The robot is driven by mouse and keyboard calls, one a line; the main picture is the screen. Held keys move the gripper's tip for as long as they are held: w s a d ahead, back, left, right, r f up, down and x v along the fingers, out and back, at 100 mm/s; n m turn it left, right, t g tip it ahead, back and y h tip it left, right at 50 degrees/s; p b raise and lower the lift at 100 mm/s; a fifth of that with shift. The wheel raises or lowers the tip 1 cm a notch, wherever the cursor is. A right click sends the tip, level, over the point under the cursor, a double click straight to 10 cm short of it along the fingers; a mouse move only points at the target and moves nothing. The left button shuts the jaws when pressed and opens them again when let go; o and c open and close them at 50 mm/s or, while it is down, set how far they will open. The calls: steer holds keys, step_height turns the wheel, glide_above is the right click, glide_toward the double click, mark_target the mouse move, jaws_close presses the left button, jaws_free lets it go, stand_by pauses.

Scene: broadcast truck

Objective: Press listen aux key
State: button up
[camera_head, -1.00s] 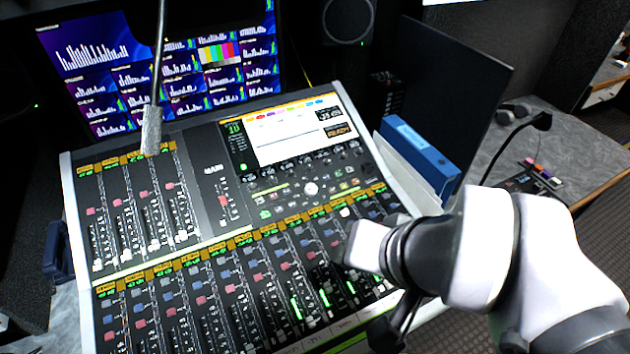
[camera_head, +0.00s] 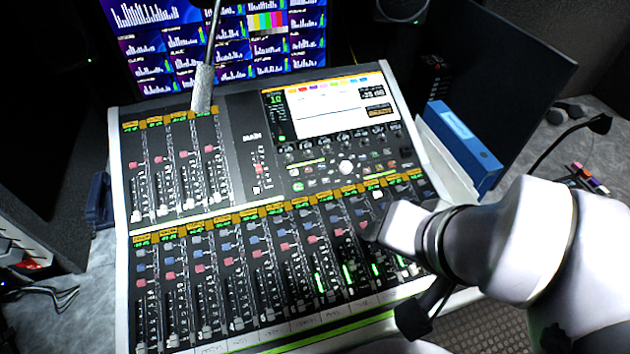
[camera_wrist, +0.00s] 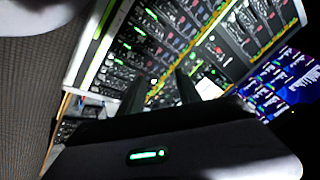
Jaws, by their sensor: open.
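The mixing console (camera_head: 243,190) fills the middle of the head view, with fader strips, small coloured keys and a lit screen (camera_head: 330,108) at its upper right. I cannot read which key is labelled listen aux. My white arm comes in from the right over the console's right side and hides some right-hand strips. My gripper's fingers are not clear in the head view. In the wrist view my gripper (camera_wrist: 160,92) shows as two dark fingers set apart, pointing at the console (camera_wrist: 190,40), with nothing between them. I cannot tell whether they touch it.
A gooseneck microphone (camera_head: 203,88) stands over the console's upper left. Monitors (camera_head: 165,45) glow behind it. A blue binder (camera_head: 462,146) and a dark panel (camera_head: 505,70) stand right of the console. A headset (camera_head: 565,113) lies at the far right.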

stand_by(0.4)
jaws_close()
stand_by(1.5)
